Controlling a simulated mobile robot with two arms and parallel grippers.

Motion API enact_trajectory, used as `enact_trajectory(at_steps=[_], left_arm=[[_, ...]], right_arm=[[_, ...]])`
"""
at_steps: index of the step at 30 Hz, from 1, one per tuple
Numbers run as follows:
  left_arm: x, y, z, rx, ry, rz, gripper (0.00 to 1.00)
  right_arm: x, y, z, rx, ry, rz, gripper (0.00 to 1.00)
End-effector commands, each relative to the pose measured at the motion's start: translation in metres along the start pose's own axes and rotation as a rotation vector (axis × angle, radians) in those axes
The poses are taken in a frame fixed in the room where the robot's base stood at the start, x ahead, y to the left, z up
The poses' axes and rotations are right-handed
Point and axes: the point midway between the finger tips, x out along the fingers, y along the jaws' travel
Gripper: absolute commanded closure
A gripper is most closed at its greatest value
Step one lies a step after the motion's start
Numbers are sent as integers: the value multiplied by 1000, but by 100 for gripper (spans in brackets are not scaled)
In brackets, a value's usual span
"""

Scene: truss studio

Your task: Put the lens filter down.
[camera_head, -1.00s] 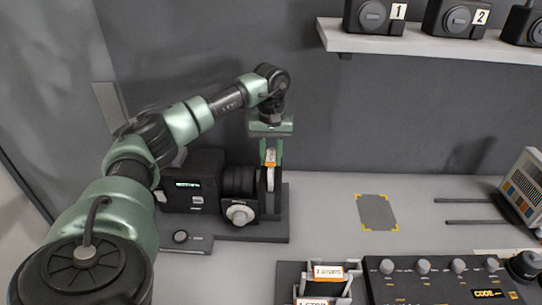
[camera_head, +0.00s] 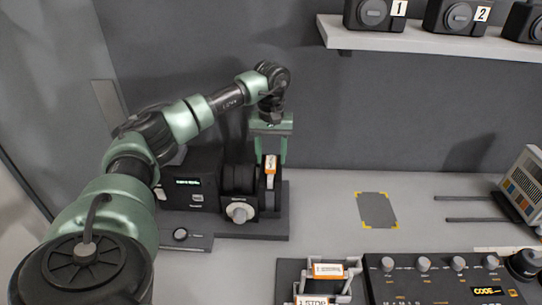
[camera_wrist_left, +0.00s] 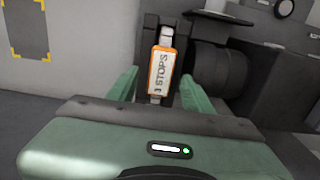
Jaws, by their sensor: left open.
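The lens filter (camera_head: 270,167), with an orange-edged white label, stands upright in front of the dark lens (camera_head: 239,179) of the camera rig. Its label reads "STOPS" in the left wrist view (camera_wrist_left: 163,72). My left gripper (camera_head: 270,155) is open just above it, one green finger on each side, with visible gaps to the label. In the left wrist view the fingers (camera_wrist_left: 158,92) also flank the label without gripping it. My right gripper is not in view.
A rack (camera_head: 355,268) with labelled filter slots stands at the front, beside a control panel (camera_head: 440,280). A grey mat with yellow corners (camera_head: 377,210) lies free on the table. A shelf (camera_head: 440,43) with numbered devices hangs above right.

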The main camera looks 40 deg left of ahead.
Motion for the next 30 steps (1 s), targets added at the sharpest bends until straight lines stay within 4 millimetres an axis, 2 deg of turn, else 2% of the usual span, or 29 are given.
enact_trajectory(at_steps=[10, 16, 21, 30], left_arm=[[-74, 1, -1, 0, 5, 6, 50], [-111, 1, 0, 0, 2, 3, 50], [-122, 0, 0, -1, 2, 2, 50], [-122, 0, 0, 0, 0, 1, 50]], right_arm=[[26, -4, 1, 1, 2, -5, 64], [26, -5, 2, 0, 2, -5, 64], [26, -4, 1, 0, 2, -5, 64], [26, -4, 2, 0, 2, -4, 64]])
